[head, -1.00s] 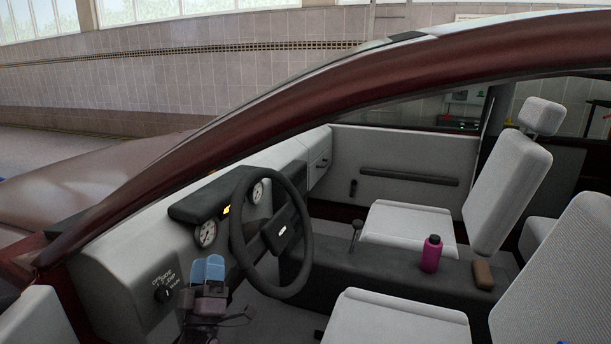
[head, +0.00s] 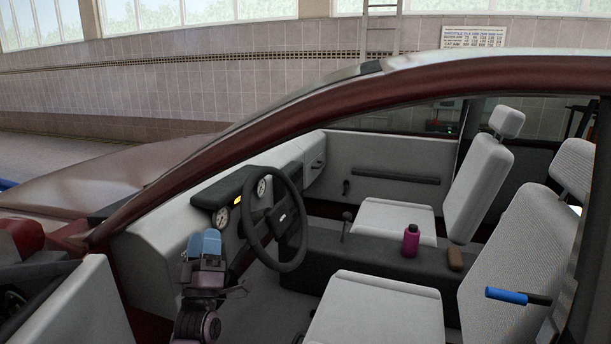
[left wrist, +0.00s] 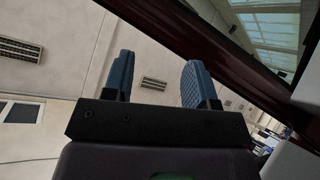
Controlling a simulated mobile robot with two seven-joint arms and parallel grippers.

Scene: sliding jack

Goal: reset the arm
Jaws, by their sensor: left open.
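My left gripper (head: 204,243) has blue fingertips and is inside the car's front, in front of the dashboard and left of the steering wheel (head: 274,220). In the left wrist view my left gripper (left wrist: 159,82) points up, its two blue fingers spread apart with nothing between them. My left arm stands below it in the head view. My right gripper does not show in either view.
The red car's pillar and roof edge (head: 215,150) arch over the arm. Seats (head: 372,308), a pink bottle (head: 411,241) and a brown item (head: 455,259) on the console lie to the right. A blue-handled bar (head: 507,296) shows near the front seat. An open door (head: 75,305) is at lower left.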

